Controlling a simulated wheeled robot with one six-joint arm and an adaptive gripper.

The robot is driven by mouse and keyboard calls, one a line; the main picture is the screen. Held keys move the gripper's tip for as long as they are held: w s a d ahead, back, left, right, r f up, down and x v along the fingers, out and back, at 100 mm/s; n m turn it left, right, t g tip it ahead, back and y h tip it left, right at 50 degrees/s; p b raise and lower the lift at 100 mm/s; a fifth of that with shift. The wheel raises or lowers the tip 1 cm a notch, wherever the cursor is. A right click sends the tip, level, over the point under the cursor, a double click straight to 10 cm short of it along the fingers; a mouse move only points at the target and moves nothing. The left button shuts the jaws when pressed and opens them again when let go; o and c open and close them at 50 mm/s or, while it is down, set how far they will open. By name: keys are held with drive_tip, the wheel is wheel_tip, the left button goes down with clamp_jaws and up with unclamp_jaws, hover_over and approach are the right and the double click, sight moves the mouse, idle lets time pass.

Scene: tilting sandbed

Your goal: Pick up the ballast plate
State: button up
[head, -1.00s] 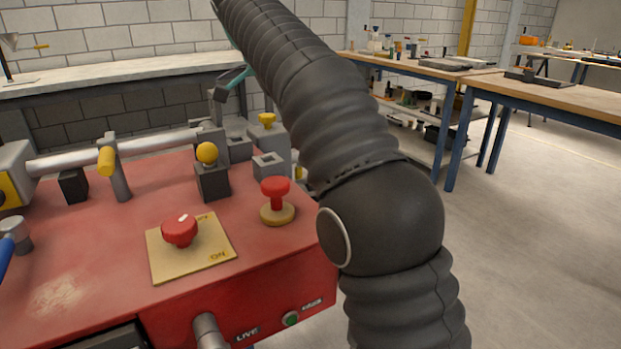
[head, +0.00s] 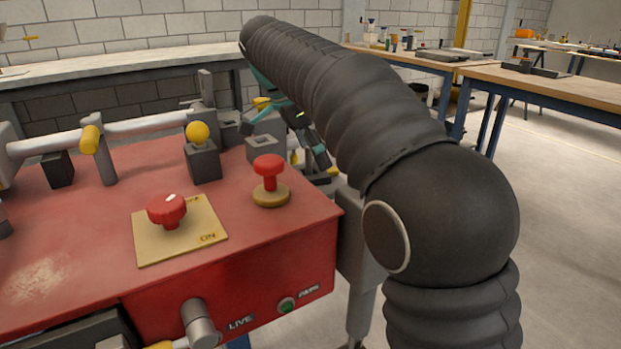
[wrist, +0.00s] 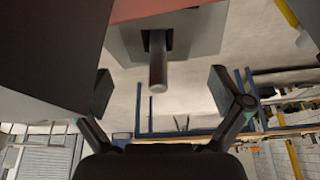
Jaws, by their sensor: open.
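My gripper (head: 312,145) hangs beyond the right end of the red machine in the head view, partly hidden behind my arm. In the wrist view my gripper (wrist: 160,92) is open, its two dark pads wide apart with nothing between them in contact. A grey slotted plate (wrist: 200,38) lies ahead of the fingers, with a round grey peg (wrist: 157,72) at its slot, pointing toward the gap between the pads. This looks like the ballast plate, but I cannot be sure. I cannot make it out in the head view.
The red machine top (head: 80,225) carries a red knob (head: 167,209), a red mushroom button (head: 269,170), a yellow-balled block (head: 202,160) and a hollow grey block (head: 265,149). Wooden workbenches (head: 550,88) stand at the right. The floor (head: 555,220) between is clear.

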drive_tip(key=shift+x, duration=1.45)
drive_tip(key=shift+d, duration=0.1)
drive_tip(key=shift+r, duration=0.1)
drive_tip(key=shift+c, duration=0.3)
drive_tip(key=c, duration=1.2)
wheel_tip(320, 180, up, 10)
drive_tip(key=p, duration=0.2)
